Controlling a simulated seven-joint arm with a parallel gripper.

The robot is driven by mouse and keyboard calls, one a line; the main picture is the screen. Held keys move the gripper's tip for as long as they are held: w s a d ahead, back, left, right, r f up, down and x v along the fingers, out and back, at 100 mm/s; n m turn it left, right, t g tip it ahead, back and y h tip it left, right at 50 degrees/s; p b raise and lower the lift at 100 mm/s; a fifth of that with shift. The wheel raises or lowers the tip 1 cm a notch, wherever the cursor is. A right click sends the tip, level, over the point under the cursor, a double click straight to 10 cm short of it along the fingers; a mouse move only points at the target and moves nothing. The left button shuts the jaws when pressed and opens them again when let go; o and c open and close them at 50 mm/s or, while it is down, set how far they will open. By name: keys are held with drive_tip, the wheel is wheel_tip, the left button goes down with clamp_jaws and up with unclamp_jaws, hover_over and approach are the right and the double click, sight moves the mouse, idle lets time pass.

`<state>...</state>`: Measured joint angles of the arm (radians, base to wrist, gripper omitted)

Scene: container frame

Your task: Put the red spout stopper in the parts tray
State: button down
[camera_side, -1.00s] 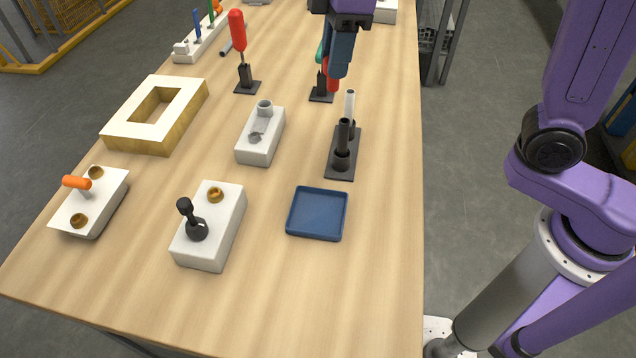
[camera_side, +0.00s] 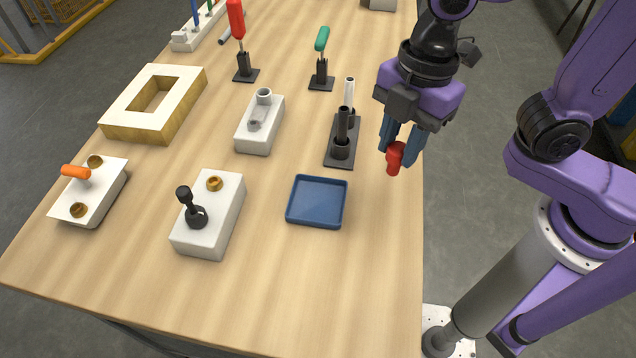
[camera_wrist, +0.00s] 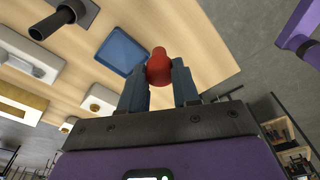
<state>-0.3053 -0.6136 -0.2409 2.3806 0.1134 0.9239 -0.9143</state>
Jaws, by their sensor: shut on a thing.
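The red spout stopper (camera_side: 394,160) is held between the blue fingers of my gripper (camera_side: 398,150), above the table's right edge and to the right of the tray. In the wrist view the stopper (camera_wrist: 159,67) sits between both fingertips (camera_wrist: 160,80). The parts tray (camera_side: 317,202) is a shallow blue square tray on the table, and it looks empty. In the wrist view the tray (camera_wrist: 122,52) lies beyond the fingers, slightly to the left.
A black base with upright tubes (camera_side: 341,145) stands behind the tray, left of my gripper. A white block with a black lever (camera_side: 215,225) is left of the tray. A green-handled clamp (camera_side: 321,65) stands farther back. The table in front of the tray is clear.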

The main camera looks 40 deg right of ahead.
drive_tip(key=w+a+f, duration=0.7)
drive_tip(key=w+f, duration=0.1)
drive_tip(key=f, duration=0.1)
drive_tip(key=shift+w+a, duration=0.3)
drive_tip(key=shift+a, duration=0.1)
drive_tip(key=shift+f, duration=1.45)
drive_tip(key=shift+f, duration=0.15)
drive_tip(key=c, duration=0.8)
unclamp_jaws()
drive_tip(key=r, duration=0.4)
drive_tip(key=d+r, duration=0.1)
drive_tip(key=r, duration=0.7)
drive_tip(key=shift+w+d+r, duration=0.1)
drive_tip(key=shift+w+d, duration=0.05)
drive_tip(key=shift+d, duration=0.05)
